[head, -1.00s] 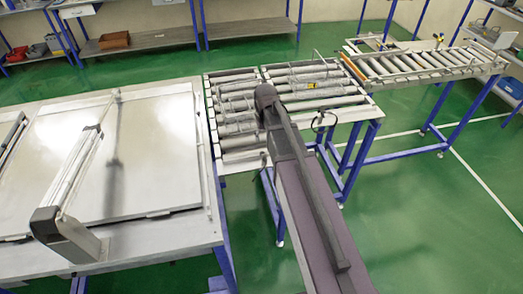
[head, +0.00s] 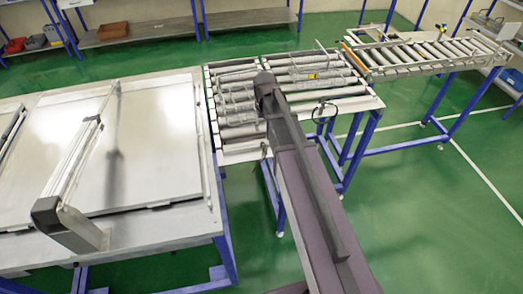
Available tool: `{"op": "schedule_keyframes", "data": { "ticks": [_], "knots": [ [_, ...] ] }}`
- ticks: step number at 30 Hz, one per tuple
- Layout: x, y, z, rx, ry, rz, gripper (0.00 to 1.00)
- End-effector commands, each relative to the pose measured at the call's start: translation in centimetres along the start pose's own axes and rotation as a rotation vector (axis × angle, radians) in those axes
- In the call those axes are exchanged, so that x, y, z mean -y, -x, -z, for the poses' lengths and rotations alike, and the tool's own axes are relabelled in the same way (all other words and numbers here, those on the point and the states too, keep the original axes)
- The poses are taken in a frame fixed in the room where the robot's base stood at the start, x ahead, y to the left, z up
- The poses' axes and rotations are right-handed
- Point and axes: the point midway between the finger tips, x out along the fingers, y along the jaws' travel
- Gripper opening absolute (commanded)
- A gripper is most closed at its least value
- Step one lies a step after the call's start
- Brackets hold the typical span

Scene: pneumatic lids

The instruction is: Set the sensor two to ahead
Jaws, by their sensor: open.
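No part that I can clearly tell as sensor two shows. A small yellow piece (head: 312,76) sits among the rollers of the middle conveyor (head: 235,132); it is too small to tell what it is. A thin upright rod and a dark looped cable stand at the right side of this conveyor. My gripper is not in view.
A metal table with flat silver lids (head: 160,150) and a slanted bar (head: 75,180) fills the left. A purple belt conveyor (head: 310,210) with a dark rail runs to the bottom edge. Another roller conveyor (head: 430,52) stands at the back right. Green floor is free at the right.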

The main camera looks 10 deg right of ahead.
Motion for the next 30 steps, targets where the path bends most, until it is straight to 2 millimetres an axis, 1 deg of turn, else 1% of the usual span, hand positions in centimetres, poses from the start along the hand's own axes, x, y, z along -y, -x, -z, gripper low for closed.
{"op": "schedule_keyframes", "data": {
  "ticks": [1, 30],
  "knots": [
    [0.0, -0.7, 0.0, 0.000, 0.000, 0.000, 0.65],
    [-0.1, -8.2, 0.0, 0.000, -0.002, 0.000, 0.65]
  ]
}}
